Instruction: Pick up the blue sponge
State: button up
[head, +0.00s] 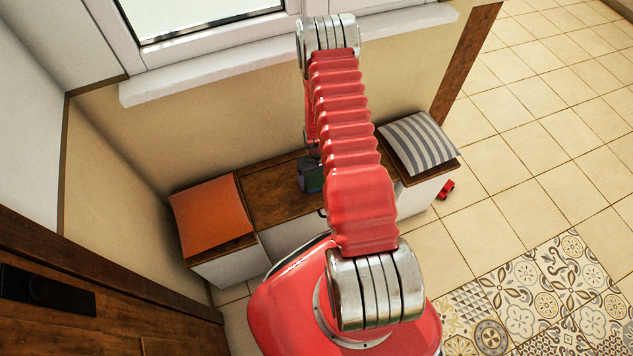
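My red ribbed arm reaches over the low wooden-topped bench (275,190) under the window. My gripper (311,177) is a small dark shape at the arm's far end, low over the middle of the bench and partly hidden by the arm. A dark blue-green patch shows at the gripper, too small to tell whether it is the sponge or part of the gripper. No blue sponge can be clearly made out. I cannot see whether the gripper's fingers are open or shut.
An orange cushion (212,215) lies on the bench's left end and a grey-striped cushion (418,143) on its right end. A small red object (446,189) is on the tiled floor by the bench. The window sill (235,62) juts out above. Floor at right is clear.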

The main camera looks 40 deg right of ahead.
aim_at(317, 179)
jog(key=c, duration=0.7)
notch_tip(317, 179, up, 10)
dwell(0.7)
dwell(0.3)
